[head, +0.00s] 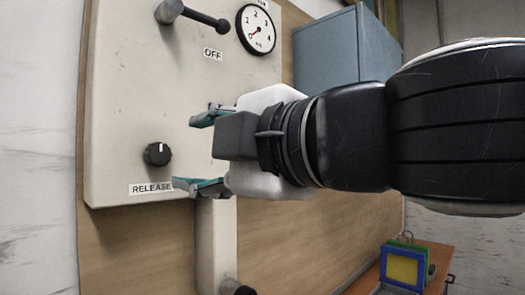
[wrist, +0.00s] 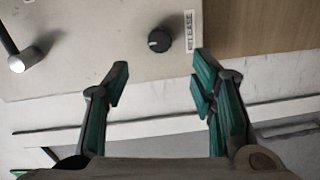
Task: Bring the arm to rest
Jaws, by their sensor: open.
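My gripper (head: 203,152) reaches in from the right in the head view, in front of a cream panel. Its two teal-lined fingers are spread apart with nothing between them. It also shows in the wrist view (wrist: 158,83), with the fingers pointing at the panel. A black round knob (head: 157,154) sits on the panel above a RELEASE label (head: 151,188). The knob also shows in the wrist view (wrist: 159,40), ahead of the gap between the fingertips and apart from them.
The cream panel (head: 125,75) carries a lever (head: 195,17) by an OFF label and a round gauge (head: 258,30). A blue-grey box (head: 345,50) is behind my arm. A blue-framed yellow item (head: 402,268) stands on a wooden table (head: 437,258) at lower right.

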